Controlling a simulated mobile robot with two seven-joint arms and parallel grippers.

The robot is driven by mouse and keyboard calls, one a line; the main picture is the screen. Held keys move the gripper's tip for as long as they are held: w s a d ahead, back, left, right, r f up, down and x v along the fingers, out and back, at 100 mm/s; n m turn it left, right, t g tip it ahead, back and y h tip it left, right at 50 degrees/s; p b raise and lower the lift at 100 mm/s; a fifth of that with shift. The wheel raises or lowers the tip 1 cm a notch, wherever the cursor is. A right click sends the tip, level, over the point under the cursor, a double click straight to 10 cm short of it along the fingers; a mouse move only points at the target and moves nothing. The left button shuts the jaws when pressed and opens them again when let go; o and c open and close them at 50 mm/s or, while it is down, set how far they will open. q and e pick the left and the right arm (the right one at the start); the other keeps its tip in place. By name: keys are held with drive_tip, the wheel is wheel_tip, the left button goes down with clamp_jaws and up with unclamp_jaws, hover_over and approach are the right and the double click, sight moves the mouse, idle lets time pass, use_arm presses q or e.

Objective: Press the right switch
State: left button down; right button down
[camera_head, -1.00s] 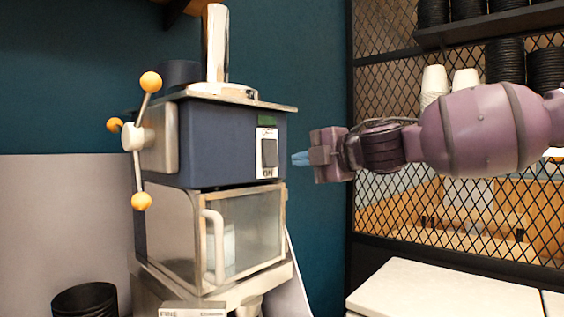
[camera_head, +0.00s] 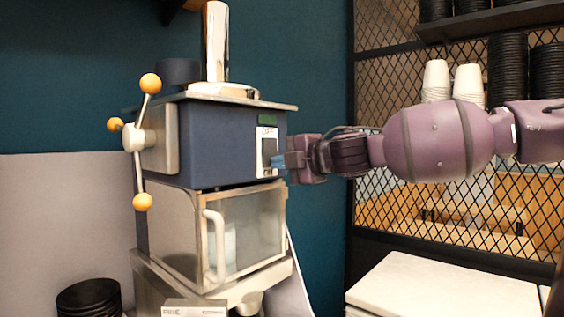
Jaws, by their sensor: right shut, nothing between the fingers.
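The dark switch (camera_head: 268,147) sits on a white plate on the right part of the blue front of the machine (camera_head: 215,145). Lettering shows above and below it, and a small green display (camera_head: 268,121) is over the plate. My right gripper (camera_head: 275,161) is shut and empty. Its blue fingertips are at the lower right of the switch and cover part of it. They look to be at or touching the switch; I cannot tell whether they press it. My left gripper is not in view.
A three-armed handle with yellow knobs (camera_head: 150,82) sticks out at the machine's left. A clear-doored box (camera_head: 235,235) with a white handle is below. Black bowls (camera_head: 88,298) stand at lower left. A mesh partition and shelf of cups (camera_head: 467,84) are at right.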

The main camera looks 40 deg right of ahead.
drive_tip(key=shift+w+t+b, duration=0.3)
drive_tip(key=shift+t+b, duration=0.1)
drive_tip(key=shift+b, duration=0.5)
drive_tip(key=shift+f, duration=0.1)
